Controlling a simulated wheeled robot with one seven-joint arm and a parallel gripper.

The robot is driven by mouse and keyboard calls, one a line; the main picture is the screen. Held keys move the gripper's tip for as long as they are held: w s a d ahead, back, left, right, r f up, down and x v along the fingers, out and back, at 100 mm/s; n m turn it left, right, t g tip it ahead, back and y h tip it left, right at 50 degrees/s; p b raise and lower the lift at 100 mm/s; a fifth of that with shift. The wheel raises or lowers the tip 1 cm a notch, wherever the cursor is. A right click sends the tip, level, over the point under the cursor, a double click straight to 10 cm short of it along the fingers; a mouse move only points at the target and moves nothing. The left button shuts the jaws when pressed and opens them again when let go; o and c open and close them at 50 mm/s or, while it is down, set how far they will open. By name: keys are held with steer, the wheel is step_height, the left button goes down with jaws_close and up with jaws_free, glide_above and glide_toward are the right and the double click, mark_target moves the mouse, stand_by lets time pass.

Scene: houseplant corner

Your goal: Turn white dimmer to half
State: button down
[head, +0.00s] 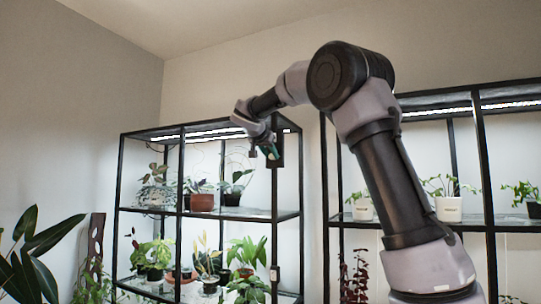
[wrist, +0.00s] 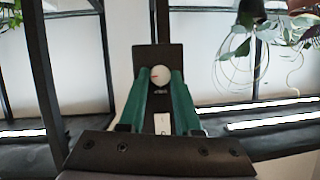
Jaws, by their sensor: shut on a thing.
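The white dimmer (wrist: 160,74) is a round knob on a dark upright plate (wrist: 150,55) in the wrist view. A small red mark shows on the left part of its face. My gripper (wrist: 160,80) has two teal fingers, one on each side of the knob, and is shut on it. In the head view my gripper (head: 270,152) is up against the dark plate (head: 281,148) at the right end of the left shelf unit; the knob cannot be made out there.
The left black shelf unit (head: 250,213) holds several potted plants, with lit strips (head: 200,134) at its top. A right shelf unit (head: 484,160) stands partly behind my arm. A large leafy plant (head: 35,250) is at the far left.

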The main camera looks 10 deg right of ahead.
steer(key=n+h, duration=0.1)
steer(key=n+g, duration=0.1)
steer(key=n, duration=0.1)
steer(key=shift+w+a+g+h, duration=0.2)
steer(key=shift+g+h, duration=0.1)
steer(key=shift+h, duration=0.1)
steer(key=n+h, duration=0.1)
steer(key=n+g+h, duration=0.1)
steer(key=n, duration=0.1)
steer(key=shift+a+f, duration=0.1)
steer(key=shift+a, duration=0.1)
steer(key=n+h, duration=0.1)
steer(key=n, duration=0.1)
steer(key=shift+w+a+f+n+h, duration=0.1)
steer(key=shift+n+h, duration=0.2)
steer(key=shift+n, duration=0.1)
steer(key=shift+f+n+h, duration=0.15)
steer(key=shift+n+h, duration=0.75)
steer(key=shift+n, duration=0.8)
steer(key=c, duration=0.6)
jaws_free()
steer(key=v, duration=1)
steer(key=shift+a, duration=0.4)
